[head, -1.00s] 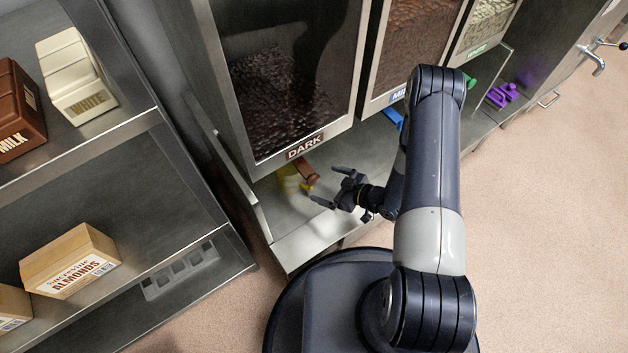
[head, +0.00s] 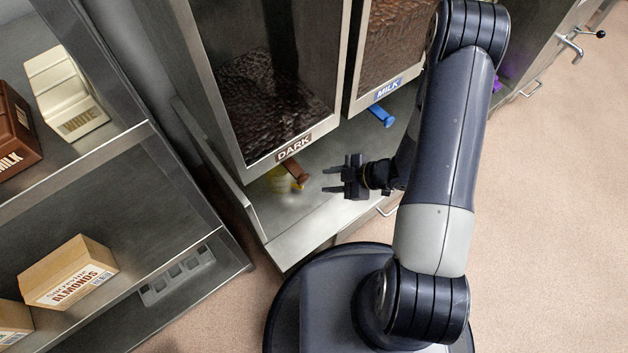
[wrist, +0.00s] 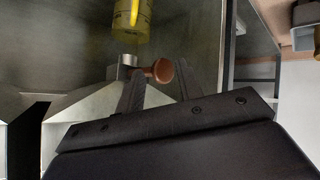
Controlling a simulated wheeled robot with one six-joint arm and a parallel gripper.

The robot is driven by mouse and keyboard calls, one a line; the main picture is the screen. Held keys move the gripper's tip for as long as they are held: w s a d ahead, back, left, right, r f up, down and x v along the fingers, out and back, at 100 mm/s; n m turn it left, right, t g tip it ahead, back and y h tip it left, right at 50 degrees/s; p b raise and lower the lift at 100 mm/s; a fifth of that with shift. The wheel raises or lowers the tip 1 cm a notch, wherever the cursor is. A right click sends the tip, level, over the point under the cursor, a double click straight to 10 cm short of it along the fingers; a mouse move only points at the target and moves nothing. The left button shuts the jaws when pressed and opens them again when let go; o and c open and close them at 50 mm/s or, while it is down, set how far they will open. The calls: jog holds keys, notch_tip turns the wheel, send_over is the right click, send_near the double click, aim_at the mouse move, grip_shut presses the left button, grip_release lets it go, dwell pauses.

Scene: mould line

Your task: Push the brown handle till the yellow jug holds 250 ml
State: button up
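The brown handle (head: 296,172) sticks out below the dark chocolate bin and its DARK label. The yellow jug (head: 283,182) stands under it on the metal shelf, partly hidden by the handle. My gripper (head: 326,180) is open and empty, a short way right of the handle, with its fingers pointing left towards it. In the wrist view the round end of the brown handle (wrist: 162,70) shows between the fingertips, apparently beyond them. The yellow jug (wrist: 132,20) shows at the top, cut off by the frame. Its contents and level cannot be read.
The dark bin (head: 270,100) and the milk bin with its blue handle (head: 381,116) stand above the metal shelf (head: 300,235). A rack at the left holds cartons and an almonds box (head: 68,272). The shelf around my gripper is clear.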

jog(key=s+d+r+n, duration=0.1)
jog(key=r, duration=0.1)
jog(key=s+d+r+n+h, duration=0.1)
jog(key=s, duration=0.1)
jog(key=s+d+r+n+g+h+p, duration=0.1)
jog(key=r+n, duration=0.1)
jog(key=shift+s+r, duration=0.25)
jog(key=shift+r, duration=0.1)
grip_shut()
jog(key=shift+s+d+r+n, duration=0.3)
jog(key=shift+s+d+n, duration=0.1)
jog(key=shift+s, duration=0.05)
jog(key=w+a+f+b, duration=0.5)
jog(key=a+f+b, duration=0.1)
jog(key=a+f, duration=0.1)
jog(key=shift+a+f, duration=0.2)
jog(key=shift+a, duration=0.55)
